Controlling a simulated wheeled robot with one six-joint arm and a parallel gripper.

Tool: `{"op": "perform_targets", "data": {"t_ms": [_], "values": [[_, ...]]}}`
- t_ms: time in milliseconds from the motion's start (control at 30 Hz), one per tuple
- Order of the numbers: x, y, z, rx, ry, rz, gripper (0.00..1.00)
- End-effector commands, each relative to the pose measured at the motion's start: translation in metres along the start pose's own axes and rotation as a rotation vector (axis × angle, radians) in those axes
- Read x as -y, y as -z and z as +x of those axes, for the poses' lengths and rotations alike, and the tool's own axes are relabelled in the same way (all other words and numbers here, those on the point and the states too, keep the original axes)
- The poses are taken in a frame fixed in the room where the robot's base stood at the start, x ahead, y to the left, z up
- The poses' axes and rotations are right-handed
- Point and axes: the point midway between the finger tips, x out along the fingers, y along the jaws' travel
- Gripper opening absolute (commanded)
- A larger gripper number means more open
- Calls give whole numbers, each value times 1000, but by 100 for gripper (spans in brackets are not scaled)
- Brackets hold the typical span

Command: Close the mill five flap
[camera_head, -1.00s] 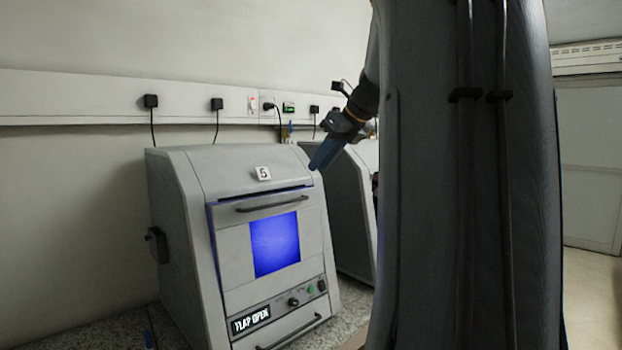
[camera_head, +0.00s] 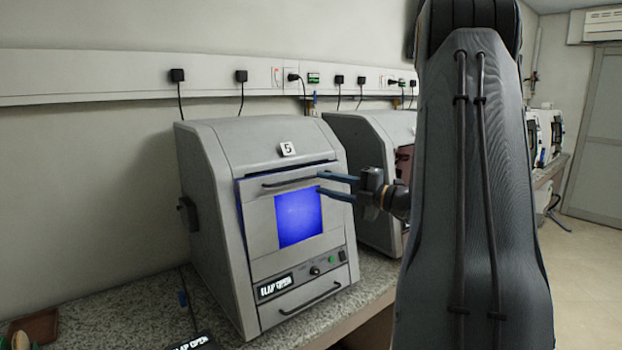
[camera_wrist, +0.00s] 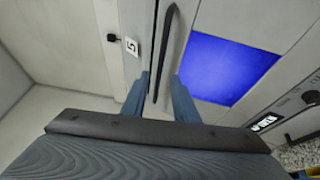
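A dark bar handle (camera_head: 285,181) crosses the flap's upper part. My gripper (camera_head: 320,183) is open at the handle's right end. In the wrist view the handle (camera_wrist: 168,45) runs between the spread blue fingers of my gripper (camera_wrist: 160,80); I cannot tell whether they touch it.
A second grey mill (camera_head: 365,130) stands close on the right, behind my gripper. The lower handle (camera_head: 310,299) is below the control panel. The speckled bench top (camera_head: 130,310) is mostly clear left of the mill. My arm covers the right middle of the head view.

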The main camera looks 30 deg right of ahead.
Motion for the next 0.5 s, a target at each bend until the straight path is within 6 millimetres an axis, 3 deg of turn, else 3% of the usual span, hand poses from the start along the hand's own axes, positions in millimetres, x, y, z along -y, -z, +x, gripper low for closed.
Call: {"op": "perform_targets", "data": {"t_ms": [200, 500], "values": [[-2, 1, 35, -4, 1, -1, 27], [0, 0, 54, -1, 2, -3, 27]]}}
